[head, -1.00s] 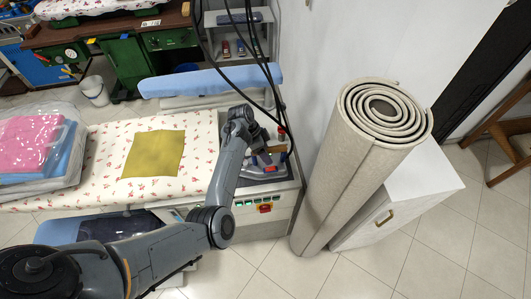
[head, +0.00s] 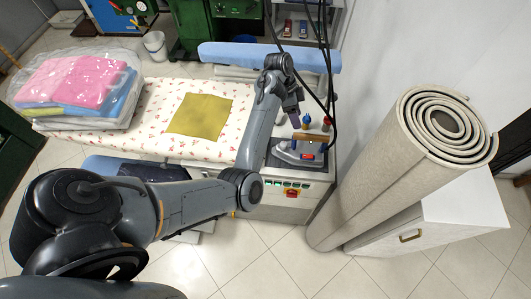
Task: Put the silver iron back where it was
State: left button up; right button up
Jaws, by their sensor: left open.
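The silver iron (head: 296,153), with a brown handle, rests on the dark rest pad (head: 283,162) at the right end of the ironing table. My left arm reaches across the table from the left. My left gripper (head: 296,122) is open and just beyond the iron's handle in the head view, apart from it as far as I can see. Its fingertips are small and partly hard to make out. My right gripper is not in view.
A mustard cloth (head: 200,115) lies on the floral ironing table (head: 150,123). Bagged folded laundry (head: 75,85) sits at its left end. Small bottles (head: 306,121) stand behind the iron. Black cables hang nearby. A rolled carpet (head: 395,165) leans by a white cabinet (head: 465,215) at right.

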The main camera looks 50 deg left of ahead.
pick_arm(q)
jog(key=s+f+n+y, duration=0.4)
jog(key=s+f+y, duration=0.15)
jog(key=s, duration=0.65)
jog(key=s+d+n+t+h, duration=0.1)
jog(key=s+d, duration=1.6)
jog(key=d, duration=0.1)
jog(key=shift+r+n+t, duration=0.2)
jog(key=shift+n+t, duration=0.2)
notch_tip(320, 180, up, 20)
jog(key=p, duration=1.9)
jog(key=shift+p, duration=0.4)
jog(key=shift+f, duration=0.2)
